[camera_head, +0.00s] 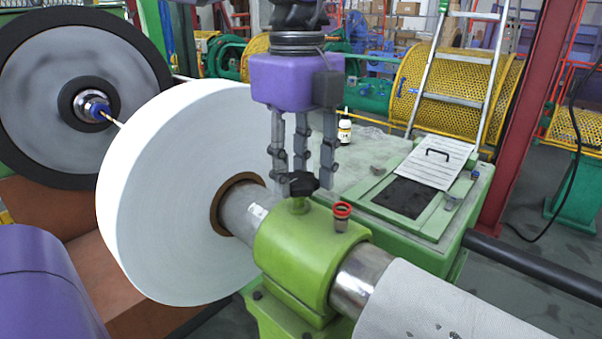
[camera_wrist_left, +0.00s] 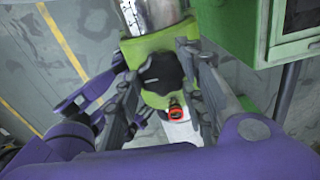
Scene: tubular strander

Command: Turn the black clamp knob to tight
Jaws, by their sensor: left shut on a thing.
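The black clamp knob (camera_head: 303,184) is a lobed star knob on top of the green clamp block (camera_head: 290,245); it also shows in the left wrist view (camera_wrist_left: 160,73). My left gripper (camera_head: 302,177) points straight down from above with its fingers on both sides of the knob. In the left wrist view the fingers (camera_wrist_left: 164,82) flank the knob closely, and it is shut on the knob. The fingertips partly hide the knob's sides. The clamp block sits around a metal shaft (camera_head: 355,285). My right gripper is not in view.
A red-rimmed cup-like fitting (camera_head: 342,212) stands on the block close beside the knob. A large white reel (camera_head: 170,200) is left of the block. A green cabinet (camera_head: 460,215) behind carries a small bottle (camera_head: 344,130) and a sheet with a black handle (camera_head: 435,160).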

